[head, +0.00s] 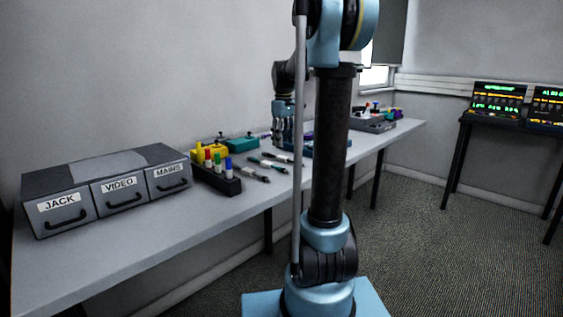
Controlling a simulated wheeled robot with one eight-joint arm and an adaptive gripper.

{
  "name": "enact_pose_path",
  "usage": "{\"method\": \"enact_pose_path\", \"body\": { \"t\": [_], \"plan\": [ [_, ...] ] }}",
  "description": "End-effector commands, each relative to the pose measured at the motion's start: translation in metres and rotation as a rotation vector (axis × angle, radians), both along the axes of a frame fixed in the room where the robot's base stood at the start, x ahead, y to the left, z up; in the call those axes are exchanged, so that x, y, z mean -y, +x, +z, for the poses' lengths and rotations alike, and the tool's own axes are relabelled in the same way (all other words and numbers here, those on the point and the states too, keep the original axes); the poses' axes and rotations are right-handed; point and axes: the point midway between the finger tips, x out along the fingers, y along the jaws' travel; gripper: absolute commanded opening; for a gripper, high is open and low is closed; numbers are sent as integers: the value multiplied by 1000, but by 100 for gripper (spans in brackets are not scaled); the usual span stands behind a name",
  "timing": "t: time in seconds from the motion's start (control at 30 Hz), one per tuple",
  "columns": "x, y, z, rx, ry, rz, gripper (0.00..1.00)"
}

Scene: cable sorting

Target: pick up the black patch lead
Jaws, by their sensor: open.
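Several short leads with pale middles lie side by side on the grey table (130,250), left of my arm's column. The nearest, a dark lead (252,174), looks black or dark grey. Beyond it lie a teal-tinted lead (268,164) and another dark lead (283,157). They are too small to tell for certain which is the black patch lead. My gripper (282,142) points down over the table, behind the leads, and is open. Its fingertips are small and partly lost against the things behind, and I see nothing held in it.
A grey drawer unit (78,180) labelled JACK, VIDEO and MAINS stands at the left. A black rack with coloured markers (215,176), a yellow box (205,152) and a green box (241,144) stand beside the leads. A grey tray (372,125) is at the far end. The table's front left is clear.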

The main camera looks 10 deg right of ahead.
Motion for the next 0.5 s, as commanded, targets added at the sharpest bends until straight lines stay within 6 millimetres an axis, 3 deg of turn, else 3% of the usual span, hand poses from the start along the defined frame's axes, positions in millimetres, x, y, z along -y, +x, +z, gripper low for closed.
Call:
{"method": "enact_pose_path", "body": {
  "t": [0.33, 0.5],
  "plan": [
    [0, 0, -25, 0, 0, 0, 47],
    [-2, 0, -48, 0, 0, 0, 47]
  ]
}}
